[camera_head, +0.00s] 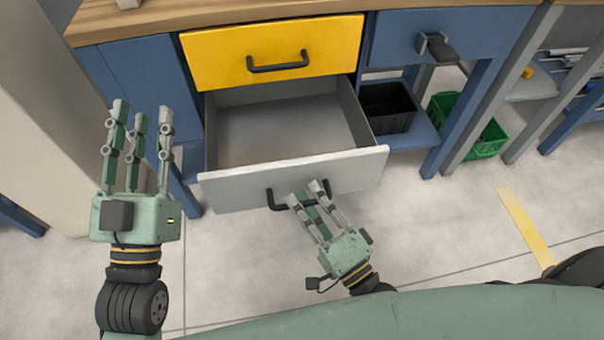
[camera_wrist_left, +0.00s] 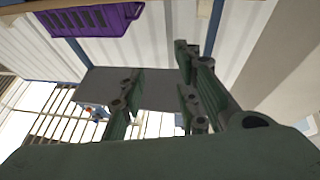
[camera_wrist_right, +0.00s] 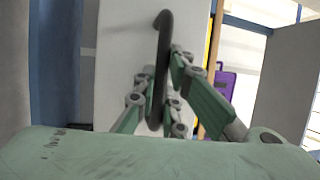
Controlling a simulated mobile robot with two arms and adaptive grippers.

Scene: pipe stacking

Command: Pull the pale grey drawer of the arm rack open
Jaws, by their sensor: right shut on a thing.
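The pale grey drawer (camera_head: 225,188) is pulled well out below the yellow drawer, and its empty inside shows. Its black handle (camera_head: 276,199) is on the front. My right gripper (camera_head: 311,193) is at the handle, its fingers closed around the bar. In the right wrist view the handle (camera_wrist_right: 164,30) runs between the fingers against the pale drawer front. My left gripper (camera_head: 139,112) is raised at the left, fingers apart and empty, away from the drawer. It also shows in the left wrist view (camera_wrist_left: 155,65).
The shut yellow drawer (camera_head: 270,52) sits above, under the wooden worktop (camera_head: 210,14). A black bin (camera_head: 388,108) and a green crate (camera_head: 480,140) stand to the right. A vise-like fixture (camera_head: 437,48) is on the blue panel. The floor in front of the drawer is clear.

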